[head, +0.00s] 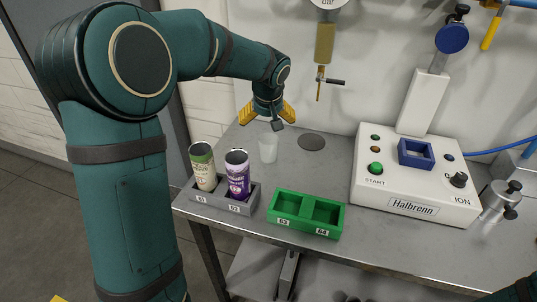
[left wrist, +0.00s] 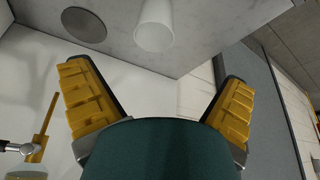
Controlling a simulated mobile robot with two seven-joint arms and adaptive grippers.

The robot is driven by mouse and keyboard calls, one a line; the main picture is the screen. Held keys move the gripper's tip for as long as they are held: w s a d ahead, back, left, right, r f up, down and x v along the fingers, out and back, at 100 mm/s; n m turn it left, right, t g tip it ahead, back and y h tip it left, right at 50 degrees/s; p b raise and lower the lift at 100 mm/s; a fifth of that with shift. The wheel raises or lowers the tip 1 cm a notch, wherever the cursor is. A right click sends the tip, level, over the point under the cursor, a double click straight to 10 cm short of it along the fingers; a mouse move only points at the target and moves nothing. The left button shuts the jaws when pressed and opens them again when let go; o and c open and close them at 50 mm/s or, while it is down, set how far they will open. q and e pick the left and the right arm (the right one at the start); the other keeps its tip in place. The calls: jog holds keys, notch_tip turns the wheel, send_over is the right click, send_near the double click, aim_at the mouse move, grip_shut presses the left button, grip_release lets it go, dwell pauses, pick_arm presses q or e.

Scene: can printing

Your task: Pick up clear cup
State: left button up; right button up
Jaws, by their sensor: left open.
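The clear cup (head: 268,147) stands upright on the grey metal table, behind the purple can. My left gripper (head: 268,111) is open above and just behind the cup, with its yellow fingers spread and nothing between them. In the left wrist view the cup (left wrist: 154,25) shows whitish at the top edge, partly cut off. It lies beyond the open left fingers (left wrist: 158,92) and apart from them. My right gripper is not in view; only a bit of dark teal arm shows at the bottom right of the head view.
A grey holder (head: 221,208) with a green-topped can (head: 203,168) and a purple can (head: 238,176) stands in front of the cup. A green two-slot tray (head: 306,214) and a white Halbrenn machine (head: 400,208) are to the right. A dark disc (head: 311,142) lies beside the cup.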

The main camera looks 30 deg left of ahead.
pick_arm(q)
jog(key=b, duration=0.1)
send_near(268, 143)
jog(key=f, duration=0.1)
jog(key=s+f, duration=0.1)
jog(key=shift+s+a+f, duration=0.1)
jog(key=shift+f, duration=0.2)
jog(key=shift+w+b+x, duration=0.25)
jog(key=shift+b+x, duration=0.15)
jog(key=shift+x, duration=1)
jog(key=shift+w+b+x, duration=0.2)
jog(key=shift+b+x, duration=0.2)
jog(key=shift+x, duration=1)
jog(key=shift+r, duration=0.15)
jog(key=c, duration=1.2)
